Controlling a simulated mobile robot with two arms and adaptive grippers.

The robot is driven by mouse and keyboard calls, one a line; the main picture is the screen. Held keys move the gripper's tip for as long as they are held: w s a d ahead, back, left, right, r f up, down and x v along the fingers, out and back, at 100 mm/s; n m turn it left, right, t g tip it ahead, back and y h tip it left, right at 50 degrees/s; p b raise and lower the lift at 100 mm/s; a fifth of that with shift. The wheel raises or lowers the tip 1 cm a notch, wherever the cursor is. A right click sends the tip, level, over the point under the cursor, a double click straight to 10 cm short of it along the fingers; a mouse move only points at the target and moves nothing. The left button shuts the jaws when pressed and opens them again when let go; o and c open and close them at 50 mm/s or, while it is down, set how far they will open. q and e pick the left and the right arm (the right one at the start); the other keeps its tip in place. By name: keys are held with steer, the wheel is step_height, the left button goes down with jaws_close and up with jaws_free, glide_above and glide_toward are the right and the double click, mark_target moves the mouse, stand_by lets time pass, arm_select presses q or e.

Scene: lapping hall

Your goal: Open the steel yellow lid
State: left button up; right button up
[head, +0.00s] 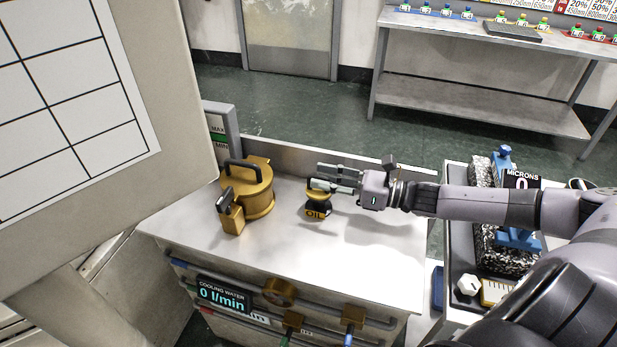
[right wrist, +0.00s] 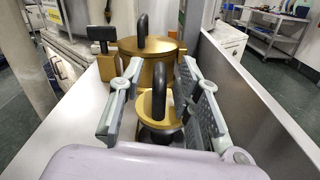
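Two yellow metal lids with black handles are in view. The larger lid (head: 262,176) tops a gold round vessel (head: 262,204) on the steel bench; it also shows in the right wrist view (right wrist: 165,46). The smaller lid (right wrist: 147,107) tops a dark pot marked OIL (head: 317,208), and looks closed. My right gripper (head: 317,175) is over the oil pot, coming from the right. In the right wrist view its fingers (right wrist: 160,72) are spread on both sides of the small lid's upright handle (right wrist: 159,90), with gaps. My left gripper is not in view.
A gold block with a black handle (head: 232,217) is beside the large vessel. A pale panel with a grid sheet (head: 70,110) fills the left. The bench (head: 355,250) is clear in front of the oil pot. A cart with microns display (head: 522,182) stands right.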

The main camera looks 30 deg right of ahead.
mark_target(317, 177)
steer(key=shift+x, duration=2.05)
steer(key=shift+c, duration=0.5)
jaws_close()
steer(key=shift+f, duration=0.1)
